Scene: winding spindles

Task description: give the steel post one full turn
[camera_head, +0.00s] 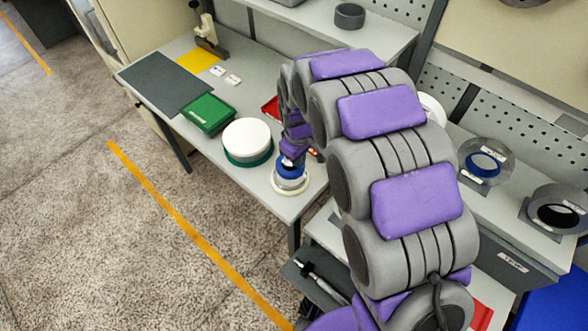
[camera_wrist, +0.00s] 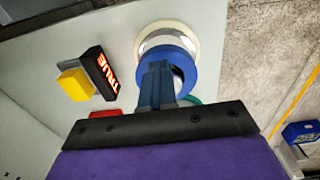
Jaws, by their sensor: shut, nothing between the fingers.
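The steel post stands in a pale ring base near the table's front corner, below the end of my arm. In the head view the post (camera_head: 291,184) shows as a grey cylinder with a blue band. In the wrist view I see it nearly from above: a sliver of shiny steel (camera_wrist: 163,40) and a wide blue ring (camera_wrist: 180,60) inside the pale ring base (camera_wrist: 150,27). My gripper (camera_wrist: 157,66) is shut and empty. Its fingertips overlap the blue ring in the wrist view and hide part of the post. I cannot tell whether they touch it.
A lit red display (camera_wrist: 101,70) and a yellow block (camera_wrist: 74,85) are beside the post. A white round drum (camera_head: 248,138) with a green base and a green box (camera_head: 207,114) stand on the same table. The floor is open to the left.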

